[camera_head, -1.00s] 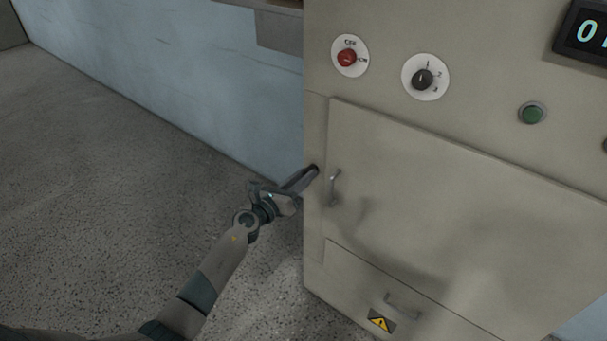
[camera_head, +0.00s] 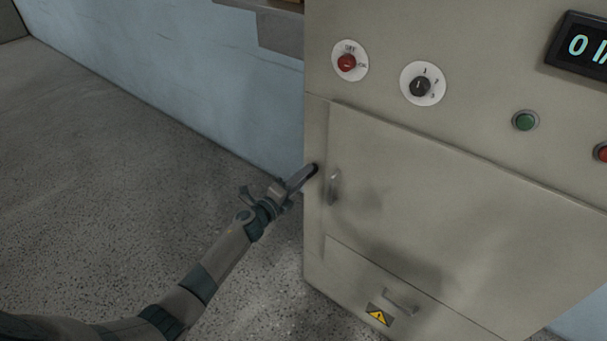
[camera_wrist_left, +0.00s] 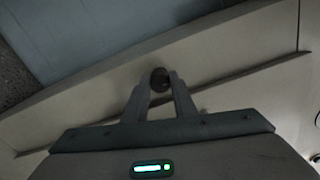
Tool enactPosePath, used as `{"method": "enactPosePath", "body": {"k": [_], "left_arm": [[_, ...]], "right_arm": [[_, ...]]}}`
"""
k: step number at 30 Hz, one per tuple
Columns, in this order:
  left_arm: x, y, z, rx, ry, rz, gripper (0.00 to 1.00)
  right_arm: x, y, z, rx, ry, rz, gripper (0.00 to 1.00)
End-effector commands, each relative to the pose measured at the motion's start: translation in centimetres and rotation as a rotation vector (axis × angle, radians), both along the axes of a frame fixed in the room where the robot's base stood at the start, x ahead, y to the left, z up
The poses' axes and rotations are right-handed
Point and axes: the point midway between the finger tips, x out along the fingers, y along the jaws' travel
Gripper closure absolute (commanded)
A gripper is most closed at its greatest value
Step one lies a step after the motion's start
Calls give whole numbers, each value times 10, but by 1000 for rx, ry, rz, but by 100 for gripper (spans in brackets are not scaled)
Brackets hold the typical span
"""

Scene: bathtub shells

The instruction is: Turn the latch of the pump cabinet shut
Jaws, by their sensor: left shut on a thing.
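The pump cabinet (camera_head: 460,200) is a beige box, and its large door (camera_head: 450,190) looks closed in the head view. The latch (camera_wrist_left: 159,80) is a small dark round knob at the door's left edge, between my fingertips in the left wrist view. My left gripper (camera_head: 312,170) is shut on it, and it also shows in the left wrist view (camera_wrist_left: 159,84). The fingers hide much of the latch, so I cannot tell its angle. A grey door handle (camera_head: 334,187) is just right of the gripper. My right gripper is not in view.
Above the door are a red switch (camera_head: 346,62), a black dial (camera_head: 420,86), a green button (camera_head: 524,120) and a display (camera_head: 585,45). A drawer (camera_head: 350,270) with a warning sign (camera_head: 379,315) is below. Open speckled floor (camera_head: 110,180) lies left.

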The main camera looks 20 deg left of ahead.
Motion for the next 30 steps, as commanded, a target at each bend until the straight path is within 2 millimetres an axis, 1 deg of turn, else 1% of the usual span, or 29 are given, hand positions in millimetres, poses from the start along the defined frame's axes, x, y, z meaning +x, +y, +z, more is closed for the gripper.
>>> {"method": "enactPosePath", "body": {"k": [1, 6, 12, 16, 28, 29, 30], "left_arm": [[-1, 0, -1, -33, 15, 0, 98], [-1, 1, -1, -139, 54, 1, 98], [0, 1, -2, -212, 80, 1, 98], [-1, 1, -2, -234, 87, 1, 98], [-1, 0, -3, -240, 89, 1, 98], [-1, 0, -3, -240, 90, 1, 68], [-1, 0, -3, -240, 89, 1, 59]], "right_arm": [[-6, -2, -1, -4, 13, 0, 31], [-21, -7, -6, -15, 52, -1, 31], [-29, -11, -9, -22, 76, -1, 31], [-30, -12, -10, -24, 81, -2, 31], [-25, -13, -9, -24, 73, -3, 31], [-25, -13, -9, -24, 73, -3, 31], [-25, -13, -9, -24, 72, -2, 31]]}}
